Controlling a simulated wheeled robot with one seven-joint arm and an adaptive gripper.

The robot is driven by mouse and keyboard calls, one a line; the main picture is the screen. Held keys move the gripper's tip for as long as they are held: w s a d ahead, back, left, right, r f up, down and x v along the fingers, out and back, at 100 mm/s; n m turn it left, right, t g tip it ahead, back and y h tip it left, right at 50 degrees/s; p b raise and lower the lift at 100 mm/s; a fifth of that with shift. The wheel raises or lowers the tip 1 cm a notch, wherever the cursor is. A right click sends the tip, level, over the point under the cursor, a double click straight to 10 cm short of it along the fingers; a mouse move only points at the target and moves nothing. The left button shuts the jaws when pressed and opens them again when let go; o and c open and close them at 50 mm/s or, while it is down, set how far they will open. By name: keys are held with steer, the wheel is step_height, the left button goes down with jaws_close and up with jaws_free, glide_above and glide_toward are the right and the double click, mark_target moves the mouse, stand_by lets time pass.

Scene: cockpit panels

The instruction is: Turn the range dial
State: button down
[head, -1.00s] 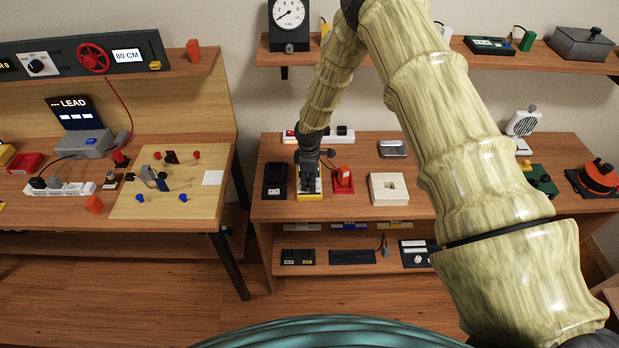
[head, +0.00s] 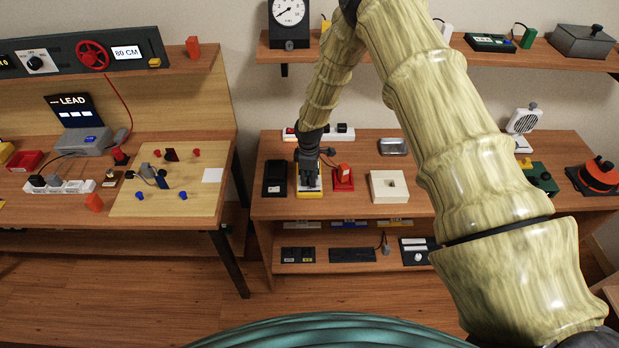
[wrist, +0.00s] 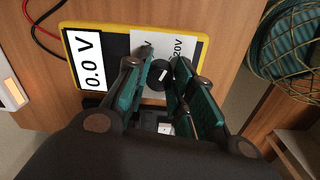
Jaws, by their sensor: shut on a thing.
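The meter is a yellow-edged black box (wrist: 112,86) lying on the table, with a white display reading "0.0 V" and a white scale plate marked "20V". Its round black range dial (wrist: 157,73) sits on that plate, between my fingers. My gripper (wrist: 160,80) is over the dial with its two teal-padded fingers on either side of it, shut on it. The fingers hide part of the dial and scale. In the head view my gripper (head: 309,178) points down onto the yellow meter (head: 310,194), covering most of it.
A black device (head: 275,178) stands close to the left of the meter, and a red block with an orange top (head: 343,180) close to the right. A white box (head: 389,187) sits farther right. A power strip (head: 340,133) lies behind.

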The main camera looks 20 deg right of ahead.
steer(key=m+b, duration=0.2)
steer(key=shift+f+m+b, duration=0.2)
steer(key=shift+m+b, duration=0.1)
steer(key=shift+b, duration=0.05)
steer(key=m+b, duration=0.3)
steer(key=m, duration=0.1)
steer(key=shift+m, duration=0.3)
steer(key=m+b, duration=0.3)
steer(key=m, duration=0.3)
steer(key=shift+r, duration=0.2)
steer(key=shift+m, duration=0.3)
steer(key=c, duration=1.2)
jaws_free()
steer(key=r, duration=1.2)
steer(key=shift+w+a, duration=0.1)
steer(key=shift+a, duration=0.1)
